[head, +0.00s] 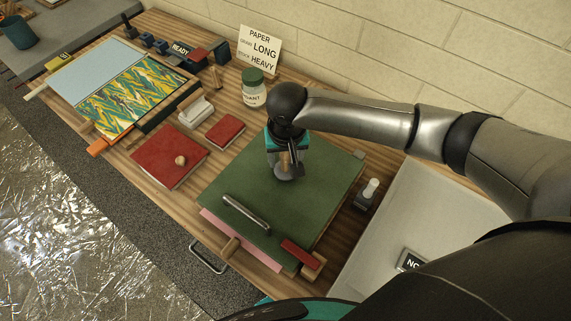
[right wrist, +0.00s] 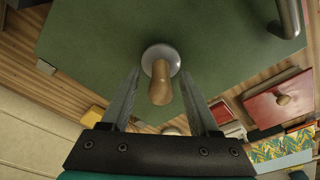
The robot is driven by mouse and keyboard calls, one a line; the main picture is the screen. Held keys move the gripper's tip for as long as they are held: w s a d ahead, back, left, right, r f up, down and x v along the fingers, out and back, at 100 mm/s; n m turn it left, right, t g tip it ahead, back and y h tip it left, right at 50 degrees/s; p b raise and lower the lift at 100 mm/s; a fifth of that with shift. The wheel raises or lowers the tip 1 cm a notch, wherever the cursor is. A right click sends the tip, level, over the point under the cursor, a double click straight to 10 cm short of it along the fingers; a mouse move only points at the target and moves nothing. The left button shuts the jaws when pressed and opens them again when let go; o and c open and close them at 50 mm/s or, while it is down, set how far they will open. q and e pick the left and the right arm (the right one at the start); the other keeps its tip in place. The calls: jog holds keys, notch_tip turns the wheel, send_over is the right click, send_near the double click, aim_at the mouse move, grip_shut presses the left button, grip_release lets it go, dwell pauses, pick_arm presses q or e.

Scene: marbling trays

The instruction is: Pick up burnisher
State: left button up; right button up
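The burnisher appears to be the tool with a wooden handle (right wrist: 161,84) and a round grey metal foot, standing on the green board (head: 320,190). In the head view its foot (head: 288,173) shows partly below my right gripper (head: 284,168), which hides most of the handle. In the right wrist view my right gripper (right wrist: 160,76) is open, with one finger on each side of the handle and a visible gap on both sides. My left gripper is not in view.
A metal bar handle (head: 246,212) rises from the board's near left part. A red block (head: 300,252) sits at its front corner. A lidded jar (head: 253,92), a small bottle (head: 368,192) and red panels (head: 170,156) stand around. A white tray (head: 405,225) lies right.

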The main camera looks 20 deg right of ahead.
grip_shut()
dwell(0.3)
jog(key=shift+r, duration=0.15)
notch_tip(320, 180, up, 20)
jog(key=p, duration=0.2)
jog(key=shift+p, duration=0.35)
jog(key=shift+c, duration=2.4)
grip_release()
grip_shut()
